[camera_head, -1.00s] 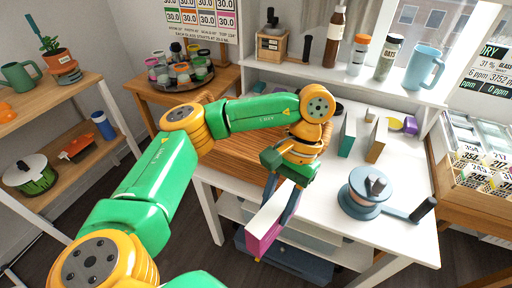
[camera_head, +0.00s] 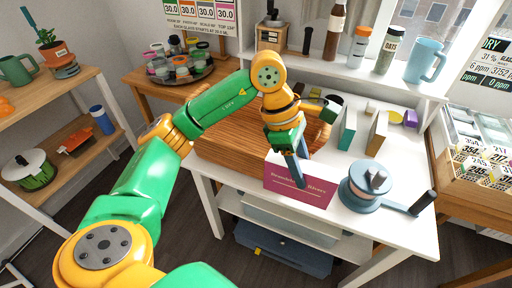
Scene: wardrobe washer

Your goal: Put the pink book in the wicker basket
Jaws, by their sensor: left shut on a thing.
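The pink book (camera_head: 317,192) is upright, with its lettered cover facing me, above the white table's front edge. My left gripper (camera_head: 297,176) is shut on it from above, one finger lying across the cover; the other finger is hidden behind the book. A brown, striped thing with rounded edges (camera_head: 228,150) lies on the left of the table, behind and left of the book and partly covered by my arm. I cannot tell whether it is the wicker basket. My right gripper is out of view.
A blue round device with a handle (camera_head: 366,188) stands right of the book. Upright books (camera_head: 376,134) stand behind it. Bottles and a blue mug (camera_head: 424,64) line the back shelf. A blue case (camera_head: 282,250) lies beneath the white table (camera_head: 399,225).

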